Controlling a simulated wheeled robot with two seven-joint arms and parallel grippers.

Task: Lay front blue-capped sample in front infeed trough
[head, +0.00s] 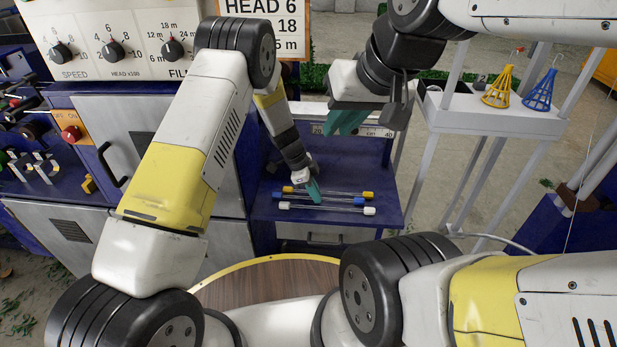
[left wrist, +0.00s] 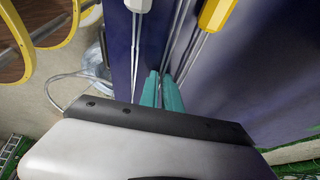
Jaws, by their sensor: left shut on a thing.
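Three thin rods lie side by side on a blue shelf in the head view, with yellow, blue and white caps. The blue-capped sample (head: 359,201) is the middle one. My left gripper (head: 314,191) reaches down over the rods, its teal fingers shut on the blue-capped sample near its middle. In the left wrist view the fingers (left wrist: 162,92) close around the middle rod, between the white-capped rod (left wrist: 138,5) and the yellow-capped rod (left wrist: 215,14). My right gripper (head: 347,119) hangs empty above the shelf's back; its finger gap is unclear. I cannot make out the front infeed trough.
The blue shelf (head: 270,211) has bare room at its front. A scale bar (head: 376,131) runs along its back. A white stand (head: 455,118) with a yellow cone (head: 498,88) and a blue cone (head: 540,92) is at right. A knobbed control panel (head: 85,45) stands left.

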